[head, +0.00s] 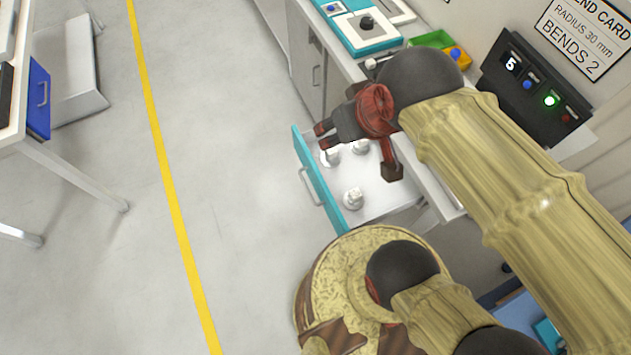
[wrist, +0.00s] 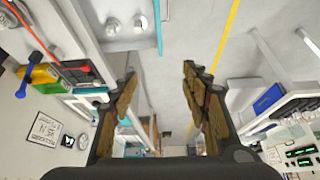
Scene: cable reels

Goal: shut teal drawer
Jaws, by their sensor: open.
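The teal drawer (head: 318,182) is pulled out from the workbench in the head view, its teal front facing left toward the aisle. Its white inside holds 3 small metallic pieces. In the wrist view the teal drawer front (wrist: 158,25) shows as a thin strip at the top, with part of the drawer's inside to its left. My gripper (head: 321,135) overlaps the far end of the open drawer in the head view; I cannot tell its height above it. In the wrist view my gripper (wrist: 157,85) has its fingers spread with nothing between them. My arm hides part of the drawer's right side.
The floor with a yellow line (head: 160,140) is clear between.

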